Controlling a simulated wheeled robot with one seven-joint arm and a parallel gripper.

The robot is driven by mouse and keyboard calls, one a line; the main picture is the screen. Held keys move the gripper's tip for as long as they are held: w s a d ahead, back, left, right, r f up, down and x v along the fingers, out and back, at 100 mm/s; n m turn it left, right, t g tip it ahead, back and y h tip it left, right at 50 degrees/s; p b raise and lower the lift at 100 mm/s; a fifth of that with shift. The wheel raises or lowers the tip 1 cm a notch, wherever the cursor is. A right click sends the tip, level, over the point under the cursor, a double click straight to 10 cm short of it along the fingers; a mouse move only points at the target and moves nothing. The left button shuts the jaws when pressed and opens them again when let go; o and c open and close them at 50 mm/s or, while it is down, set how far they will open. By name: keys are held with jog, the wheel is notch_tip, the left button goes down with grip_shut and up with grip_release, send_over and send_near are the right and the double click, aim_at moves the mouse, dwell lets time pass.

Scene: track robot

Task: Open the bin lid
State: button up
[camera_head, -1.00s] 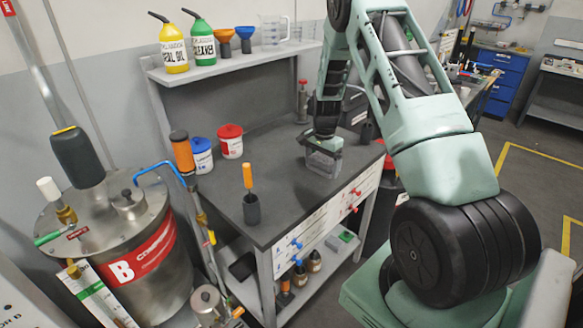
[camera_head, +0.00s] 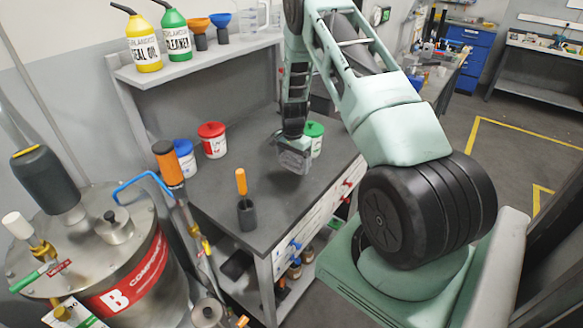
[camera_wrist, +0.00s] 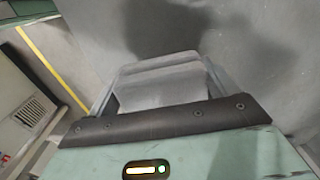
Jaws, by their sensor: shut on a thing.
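My gripper (camera_head: 292,160) hangs above the right part of the dark workbench top, pointing down. It is shut on a grey, box-shaped thing (camera_wrist: 165,88), seen between the jaws in the wrist view. What that thing is, I cannot tell. No bin lid can be made out clearly in the current head view; my arm covers the area right of the bench. A white tub with a green lid (camera_head: 315,130) stands just behind my gripper. A red-lidded tub (camera_head: 212,142) and a blue-lidded tub (camera_head: 185,157) stand further left.
The workbench (camera_head: 215,205) holds an orange-handled tool in a dark holder (camera_head: 246,212). A steel drum (camera_head: 150,270) with a blue pipe stands at left. A shelf (camera_head: 190,65) carries bottles and funnels. Open floor with yellow lines (camera_head: 520,140) lies at right.

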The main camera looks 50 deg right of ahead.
aim_at(293, 178)
jog(key=shift+f+p, duration=0.7)
jog(key=shift+f, duration=1.5)
jog(key=shift+f, duration=0.15)
jog(key=o, duration=1.1)
jog(key=shift+c, duration=0.2)
